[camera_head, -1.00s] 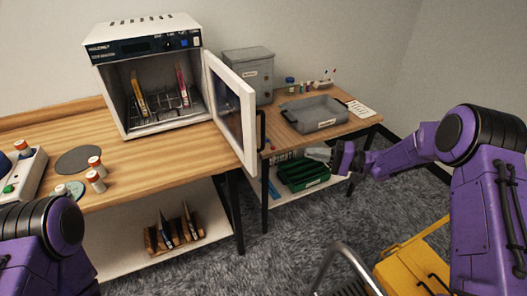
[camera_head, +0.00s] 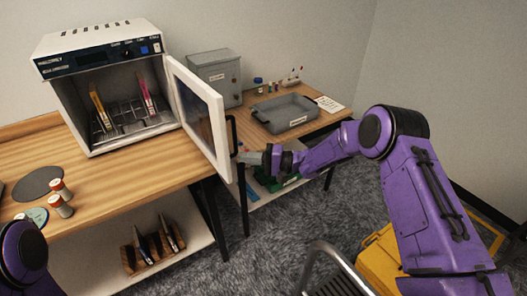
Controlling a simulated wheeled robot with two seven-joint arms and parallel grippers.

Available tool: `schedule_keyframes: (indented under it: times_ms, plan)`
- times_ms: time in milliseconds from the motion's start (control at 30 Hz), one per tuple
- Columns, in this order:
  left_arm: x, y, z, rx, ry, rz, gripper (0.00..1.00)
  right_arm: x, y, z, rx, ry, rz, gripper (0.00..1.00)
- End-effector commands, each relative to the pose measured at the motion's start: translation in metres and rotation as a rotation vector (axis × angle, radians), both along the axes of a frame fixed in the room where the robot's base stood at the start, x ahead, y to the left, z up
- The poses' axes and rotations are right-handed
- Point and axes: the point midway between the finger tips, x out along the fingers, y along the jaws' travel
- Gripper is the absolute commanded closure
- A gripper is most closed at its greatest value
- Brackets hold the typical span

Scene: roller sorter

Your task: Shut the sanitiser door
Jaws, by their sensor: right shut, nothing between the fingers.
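The white sanitiser (camera_head: 96,48) stands on the wooden bench at the left. Its door (camera_head: 213,105) is open, swung out to the right, with a dark window and a black handle (camera_head: 233,134) on its outer face. Inside is a wire rack (camera_head: 122,116) with a yellow item (camera_head: 101,110) and a pink item (camera_head: 146,98). My right gripper (camera_head: 243,157) is shut and empty. It is at the lower right of the door, close to the handle; I cannot tell whether it touches. My left gripper is out of view; only part of that arm shows at lower left.
A grey tray (camera_head: 284,112) and a grey metal box (camera_head: 217,77) are on the lower bench behind the door. Small bottles (camera_head: 60,205) stand on the near bench. A yellow case (camera_head: 380,262) and a metal-framed seat (camera_head: 335,282) are on the floor in front.

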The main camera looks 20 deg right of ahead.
Motion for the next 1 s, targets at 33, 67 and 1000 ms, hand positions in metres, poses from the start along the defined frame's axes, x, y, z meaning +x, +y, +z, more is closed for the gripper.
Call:
schedule_keyframes:
  times_ms: [33,67,1000]
  plan:
    - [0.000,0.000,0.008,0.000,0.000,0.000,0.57,-0.002,0.007,0.005,0.001,0.000,0.001,1.00]
    - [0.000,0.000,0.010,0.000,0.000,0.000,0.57,-0.003,0.010,0.004,0.002,0.001,0.000,1.00]
    - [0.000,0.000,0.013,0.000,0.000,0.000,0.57,-0.026,0.092,0.001,0.001,0.004,-0.158,1.00]
